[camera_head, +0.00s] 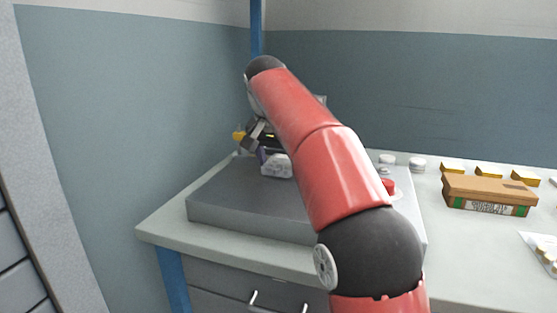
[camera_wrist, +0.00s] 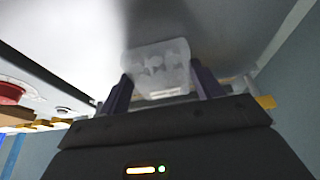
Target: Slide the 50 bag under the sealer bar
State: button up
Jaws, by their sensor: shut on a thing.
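A whitish translucent bag (camera_wrist: 155,56) with pale lumps inside is between the two purple fingers of my gripper (camera_wrist: 161,77) in the wrist view. My gripper is shut on it. In the head view the bag (camera_head: 277,167) shows at the far part of a grey flat-topped slab (camera_head: 232,203), just below my gripper (camera_head: 264,157). I cannot tell whether the bag touches the slab. No number is readable on the bag. The sealer bar cannot be made out clearly; my red arm hides much of the area behind and right of the gripper.
A red button (camera_head: 389,185) is at the slab's right side, partly behind my arm. White round pieces (camera_head: 417,164), a brown box (camera_head: 489,195) and several yellow-edged items (camera_head: 488,171) stand on the bench at right. The bench's left front strip (camera_head: 165,230) is clear. Walls close off the back and left.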

jog(key=shift+f, duration=0.15)
jog(key=o, duration=1.2)
